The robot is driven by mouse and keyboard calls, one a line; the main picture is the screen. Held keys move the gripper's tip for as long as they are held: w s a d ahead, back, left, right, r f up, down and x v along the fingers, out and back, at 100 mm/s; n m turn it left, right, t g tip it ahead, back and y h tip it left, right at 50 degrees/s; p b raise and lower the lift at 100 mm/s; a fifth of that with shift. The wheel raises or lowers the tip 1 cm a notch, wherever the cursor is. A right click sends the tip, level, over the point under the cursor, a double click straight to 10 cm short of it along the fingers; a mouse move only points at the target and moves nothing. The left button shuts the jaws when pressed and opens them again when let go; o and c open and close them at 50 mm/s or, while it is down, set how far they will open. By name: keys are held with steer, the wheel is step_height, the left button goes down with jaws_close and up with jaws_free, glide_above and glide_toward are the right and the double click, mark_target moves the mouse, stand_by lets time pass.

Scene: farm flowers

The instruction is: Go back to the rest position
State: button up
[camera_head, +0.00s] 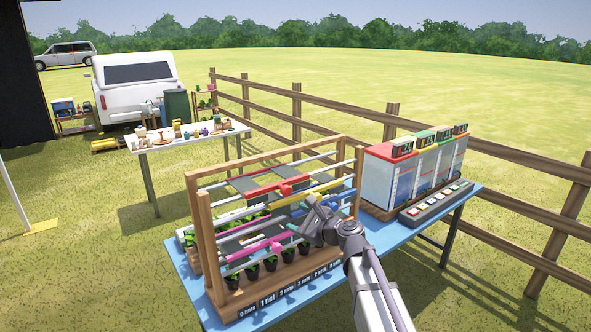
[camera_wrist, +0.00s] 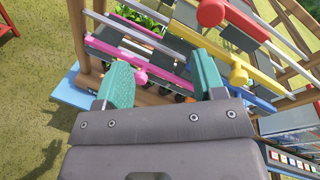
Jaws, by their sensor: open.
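My gripper (camera_head: 316,220) is in front of the wooden rack (camera_head: 206,240) on the blue table (camera_head: 389,240). In the wrist view my gripper (camera_wrist: 163,85) shows two teal fingers spread apart, with nothing between them. Beyond the fingers are the rack's rails with a pink slider (camera_wrist: 118,60), a yellow slider (camera_wrist: 190,38) and a red slider (camera_wrist: 211,12). My arm hides part of the rack's right side in the head view.
Potted plants (camera_head: 270,263) line the rack's front board. Coloured dispenser boxes (camera_head: 392,178) and a button panel (camera_head: 436,203) stand to the right on the table. A wooden fence (camera_head: 481,147) runs behind. A white table (camera_head: 187,143) with small items stands back left.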

steer(key=s+d+f+n+g+h, duration=0.3)
steer(key=s+f+n+g, duration=0.2)
steer(key=s+f+n, duration=0.3)
steer(key=s+d+f+n+g+h, duration=0.25)
steer(key=s+f+n+g, duration=0.2)
steer(key=s+n, duration=0.55)
steer(key=s+d+f+n+g+h+b, duration=0.1)
steer(key=s+d+f+n+g+h, duration=0.1)
steer(key=s+d+h, duration=0.4)
steer(key=s+d+f, duration=0.1)
steer(key=s+d, duration=0.1)
steer(key=s, duration=0.2)
steer(key=shift+d+f, duration=0.2)
